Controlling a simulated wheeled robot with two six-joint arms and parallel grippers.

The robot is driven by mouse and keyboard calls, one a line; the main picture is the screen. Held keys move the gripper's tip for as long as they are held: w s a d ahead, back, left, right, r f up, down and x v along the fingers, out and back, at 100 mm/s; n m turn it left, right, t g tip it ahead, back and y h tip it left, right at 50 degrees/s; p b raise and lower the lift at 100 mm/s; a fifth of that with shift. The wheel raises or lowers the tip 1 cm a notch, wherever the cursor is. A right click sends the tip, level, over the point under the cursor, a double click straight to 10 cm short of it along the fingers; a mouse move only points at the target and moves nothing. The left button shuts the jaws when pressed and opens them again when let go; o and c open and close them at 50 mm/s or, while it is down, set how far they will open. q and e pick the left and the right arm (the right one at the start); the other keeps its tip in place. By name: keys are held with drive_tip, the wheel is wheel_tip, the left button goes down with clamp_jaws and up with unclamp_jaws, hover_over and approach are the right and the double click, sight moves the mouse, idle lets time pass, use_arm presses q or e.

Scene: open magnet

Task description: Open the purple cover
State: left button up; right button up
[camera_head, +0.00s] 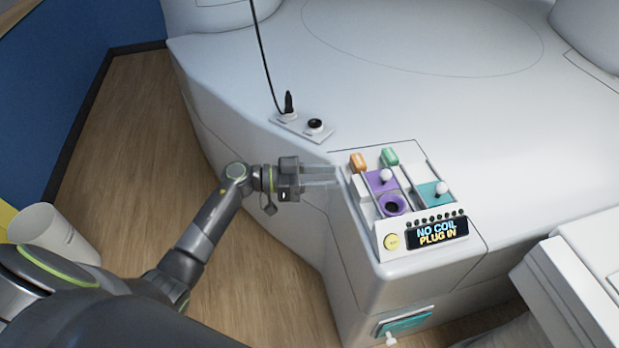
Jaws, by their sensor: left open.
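The purple cover (376,187) is a small purple plate with a white ball knob (386,175), set on the sloped control panel between light rails. A purple ring with a dark opening (392,204) sits just below it. My left gripper (338,176) comes in from the left, its two pale, see-through fingers apart and pointing right. The fingertips are at the left edge of the panel, left of the purple cover. I see nothing between them. Whether they touch the panel edge I cannot tell. My right gripper is not in view.
A teal plate (428,193) with a white knob lies right of the purple one. Orange (357,161) and green (389,157) blocks stand behind. A display (437,232) reads "NO COIL PLUG IN", beside a yellow button (392,242). A cabled plug (289,104) stands farther back.

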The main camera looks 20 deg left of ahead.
use_arm(q)
drive_tip(key=shift+v, duration=1.7)
drive_tip(key=a+f+n+t+y, duration=0.4)
drive_tip(key=f, duration=0.3)
drive_tip(key=a+f+n+t+y, duration=0.4)
drive_tip(key=f, duration=0.4)
drive_tip(key=s+a+f+n+g+y, duration=0.1)
drive_tip(key=s+a+f+n+y, duration=0.2)
drive_tip(key=f, duration=0.5)
drive_tip(key=s+a+f+g+y, duration=0.1)
drive_tip(key=s+a+f+y, duration=0.1)
drive_tip(key=s+f+y, duration=0.35)
drive_tip(key=s+a+f+n+g+y, duration=0.15)
drive_tip(key=s+f+g, duration=0.45)
drive_tip(key=s+f, duration=0.85)
drive_tip(key=s+d+f+g, duration=0.2)
drive_tip(key=s+f+g, duration=0.1)
drive_tip(key=s, duration=0.8)
drive_tip(key=s+d+f+m+g, duration=0.1)
drive_tip(key=s+f+g, duration=0.2)
drive_tip(key=s, duration=0.8)
drive_tip(key=shift+s+d+f+h, duration=0.3)
drive_tip(key=shift+d+f, duration=0.1)
drive_tip(key=shift+f, duration=0.45)
drive_tip(key=shift+w, duration=0.1)
drive_tip(key=shift+c, duration=0.8)
